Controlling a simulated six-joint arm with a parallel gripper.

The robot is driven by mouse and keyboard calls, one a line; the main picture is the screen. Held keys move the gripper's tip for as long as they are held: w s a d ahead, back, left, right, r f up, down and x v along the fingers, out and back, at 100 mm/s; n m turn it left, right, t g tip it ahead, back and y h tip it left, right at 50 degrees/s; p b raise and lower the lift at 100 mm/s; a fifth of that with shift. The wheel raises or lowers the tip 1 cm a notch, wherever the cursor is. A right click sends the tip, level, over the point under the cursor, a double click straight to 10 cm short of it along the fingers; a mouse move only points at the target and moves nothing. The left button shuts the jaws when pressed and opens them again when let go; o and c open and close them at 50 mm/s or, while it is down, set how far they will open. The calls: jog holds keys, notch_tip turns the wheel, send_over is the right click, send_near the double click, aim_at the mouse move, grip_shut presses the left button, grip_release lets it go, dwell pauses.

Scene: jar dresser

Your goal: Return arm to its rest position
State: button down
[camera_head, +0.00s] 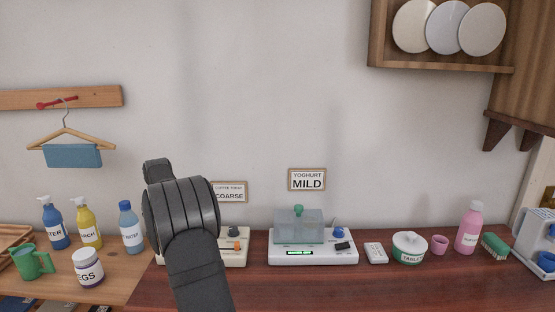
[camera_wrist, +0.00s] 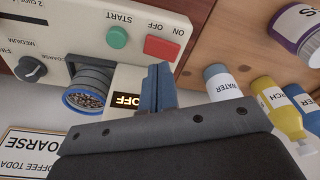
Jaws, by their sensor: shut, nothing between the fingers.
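My arm (camera_head: 181,218) rises from the bottom of the head view, left of the middle, with its thick dark wrist in front of the coffee grinder (camera_head: 236,247). My gripper's fingers are hidden in the head view. In the wrist view my gripper (camera_wrist: 158,90) is shut, its blue-grey fingers together and empty. The grinder (camera_wrist: 95,22) also shows there, upside down, with a green START button, a red switch, a knob, a round opening with dark contents and a display reading OFF. I cannot tell whether the fingers touch it.
A blue water bottle (camera_head: 131,228), a yellow bottle (camera_head: 87,224), a white jar (camera_head: 88,268) and a green mug (camera_head: 32,262) stand left of my arm. A yoghurt maker (camera_head: 313,254) stands to the right. The wall above is mostly clear; a plate rack (camera_head: 440,67) hangs upper right.

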notch_tip(320, 180, down, 4)
jog(key=shift+r, duration=0.25)
notch_tip(320, 180, up, 9)
jog(key=a, duration=0.1)
jog(key=shift+a+y, duration=0.2)
jog(key=shift+y, duration=0.1)
